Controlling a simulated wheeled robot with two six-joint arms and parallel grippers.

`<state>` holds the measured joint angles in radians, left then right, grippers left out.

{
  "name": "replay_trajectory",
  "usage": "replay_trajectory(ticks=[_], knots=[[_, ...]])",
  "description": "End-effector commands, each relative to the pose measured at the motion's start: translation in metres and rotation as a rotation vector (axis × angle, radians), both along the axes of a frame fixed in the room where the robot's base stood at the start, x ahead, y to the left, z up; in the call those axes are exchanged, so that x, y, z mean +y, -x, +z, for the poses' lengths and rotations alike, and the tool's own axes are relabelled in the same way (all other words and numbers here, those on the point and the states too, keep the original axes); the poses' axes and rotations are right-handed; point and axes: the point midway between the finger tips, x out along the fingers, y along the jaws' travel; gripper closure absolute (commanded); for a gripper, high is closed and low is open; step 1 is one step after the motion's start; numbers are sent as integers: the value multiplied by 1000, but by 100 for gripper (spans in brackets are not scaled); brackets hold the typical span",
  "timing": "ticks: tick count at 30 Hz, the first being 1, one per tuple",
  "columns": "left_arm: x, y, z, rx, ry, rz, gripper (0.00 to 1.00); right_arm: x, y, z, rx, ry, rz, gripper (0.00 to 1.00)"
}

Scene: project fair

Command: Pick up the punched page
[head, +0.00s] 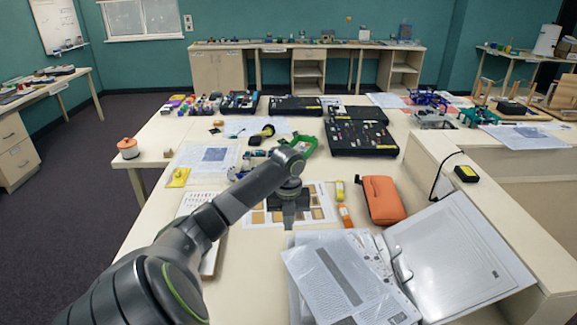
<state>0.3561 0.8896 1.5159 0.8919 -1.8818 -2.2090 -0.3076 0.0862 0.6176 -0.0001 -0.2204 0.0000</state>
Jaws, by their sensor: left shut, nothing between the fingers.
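Several loose pages lie at the front of the table. The nearest, a printed grey-and-white page (335,280), rests at an angle against an open ring binder (460,255). It looks like the punched page, but I cannot make out its holes. More white sheets lie under and beside it. My left gripper (289,222) is shut and empty, pointing down over a printed sheet with brown squares (320,208), beyond and slightly left of the page. I cannot tell whether it touches that sheet. My right gripper is not in view.
An orange pouch (382,200) and small yellow-and-orange items (345,215) lie right of my left gripper. A white tray (210,258) is partly behind my left arm. Black component cases (360,138) stand farther back. Bare table shows at the front left of the page.

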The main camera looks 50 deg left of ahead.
Motion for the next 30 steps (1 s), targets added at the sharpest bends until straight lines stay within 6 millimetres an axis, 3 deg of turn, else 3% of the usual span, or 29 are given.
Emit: replay_trajectory(ticks=[6, 15, 30], knots=[[-2, 1, -45, 3, 2, 1, 100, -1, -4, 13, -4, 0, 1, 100], [-28, 23, -42, 1, -1, -1, 100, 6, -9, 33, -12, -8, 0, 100], [-30, 26, -43, 0, -1, 0, 100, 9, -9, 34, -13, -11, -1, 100]])
